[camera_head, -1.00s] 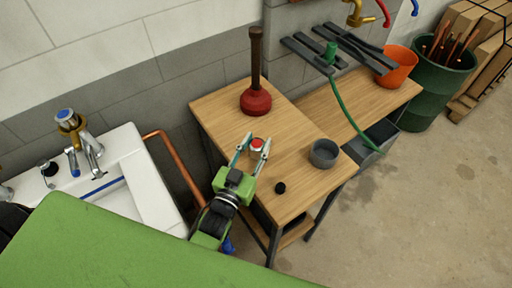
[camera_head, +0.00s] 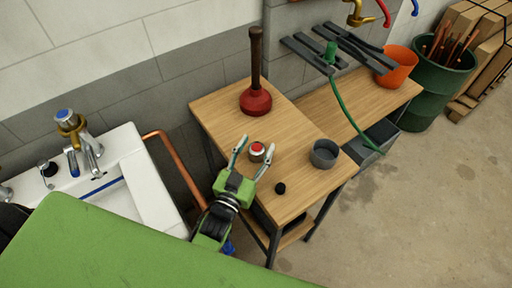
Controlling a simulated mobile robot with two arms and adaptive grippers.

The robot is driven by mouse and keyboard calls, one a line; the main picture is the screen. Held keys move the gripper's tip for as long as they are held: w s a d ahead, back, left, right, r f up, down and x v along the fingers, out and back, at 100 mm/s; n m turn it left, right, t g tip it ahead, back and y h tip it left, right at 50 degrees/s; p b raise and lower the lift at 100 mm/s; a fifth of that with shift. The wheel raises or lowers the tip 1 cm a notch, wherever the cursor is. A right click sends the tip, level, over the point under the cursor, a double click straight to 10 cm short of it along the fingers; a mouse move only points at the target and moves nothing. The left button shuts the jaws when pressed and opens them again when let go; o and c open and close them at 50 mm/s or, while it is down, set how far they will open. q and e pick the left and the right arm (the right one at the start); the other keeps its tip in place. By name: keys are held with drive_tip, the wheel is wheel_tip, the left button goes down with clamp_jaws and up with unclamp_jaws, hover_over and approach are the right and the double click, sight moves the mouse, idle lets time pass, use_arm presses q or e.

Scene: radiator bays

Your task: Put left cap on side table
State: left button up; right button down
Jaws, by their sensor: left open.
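A small round cap with a red top and metallic side (camera_head: 257,150) stands on the wooden side table (camera_head: 222,114). My left gripper (camera_head: 254,156) is open, with one finger on each side of the cap. I cannot tell whether the fingers touch it. My right gripper is not in view.
A red plunger (camera_head: 256,100) stands at the back of the table. A grey cup (camera_head: 324,153) and a small black knob (camera_head: 280,188) sit to the right of my gripper. A sink (camera_head: 136,186) is at left. An orange bucket (camera_head: 397,66) stands on the surface behind.

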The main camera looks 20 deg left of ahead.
use_arm(q)
drive_tip(key=s, duration=0.4)
drive_tip(key=s+b, duration=0.1)
drive_tip(key=s, duration=0.1)
drive_tip(key=shift+s+a+f, duration=0.2)
drive_tip(key=shift+s+a, duration=0.1)
drive_tip(key=shift+s, duration=0.4)
drive_tip(key=shift+r, duration=0.2)
